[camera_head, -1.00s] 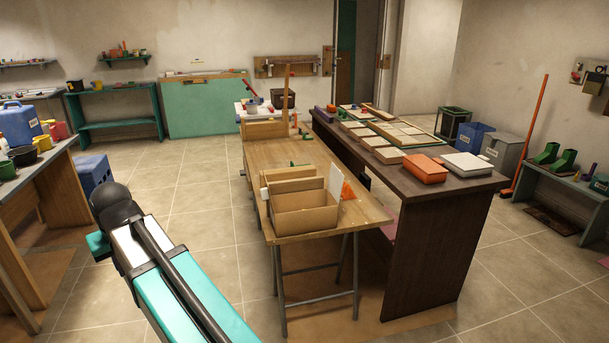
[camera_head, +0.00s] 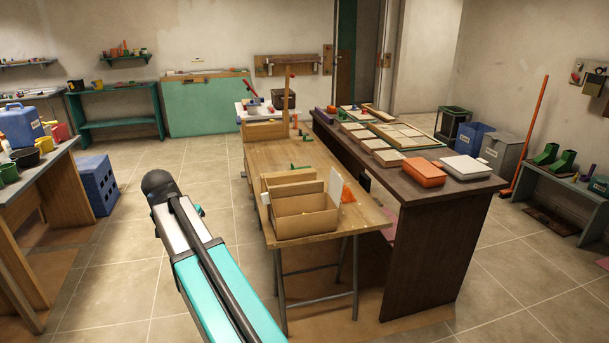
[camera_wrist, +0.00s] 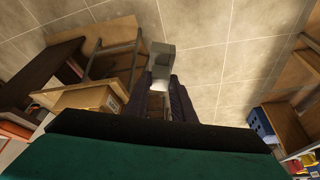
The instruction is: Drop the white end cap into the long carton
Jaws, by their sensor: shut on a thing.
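My gripper (camera_wrist: 161,84) shows in the wrist view, its two dark fingers shut on a pale grey-white piece, the white end cap (camera_wrist: 162,60). It is held above the tiled floor. The head view shows only my arm, with the gripper and cap hidden. An open brown carton (camera_head: 305,224), longer than it is tall, stands on the near end of the wooden trestle table (camera_head: 258,153). Its inside floor is hidden. In the wrist view a carton (camera_wrist: 93,97) lies to the left of my gripper, apart from it.
A dark workbench (camera_head: 435,215) stands right of the table, with an orange box (camera_head: 425,172) and a white-lidded box (camera_head: 467,166). At the left are another bench and a blue crate (camera_head: 99,184). Open tiled floor lies between the left bench and the trestle table.

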